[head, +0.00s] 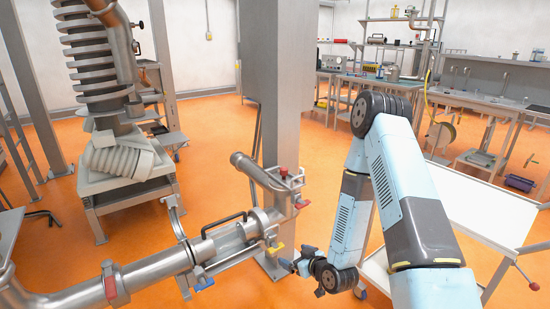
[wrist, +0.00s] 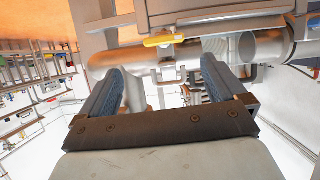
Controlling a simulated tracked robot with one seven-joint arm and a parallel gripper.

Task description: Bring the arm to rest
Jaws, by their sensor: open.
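My gripper (head: 288,264) is at the end of my light-blue arm, low in the middle of the head view, close to the right end of a steel pipe assembly (head: 235,235). In the wrist view my gripper (wrist: 160,95) shows its two blue-padded fingers wide apart with nothing between them. The pipe (wrist: 130,57) and a yellow handle (wrist: 165,40) lie beyond the fingertips. I cannot tell whether the gripper touches the assembly.
A grey column (head: 277,90) stands behind the pipe assembly. A white-topped cart (head: 480,205) is at the right, close to my arm. A spiral-wrapped machine (head: 88,50) stands at the left. Workbenches (head: 365,80) line the back. Orange floor (head: 215,130) is open between.

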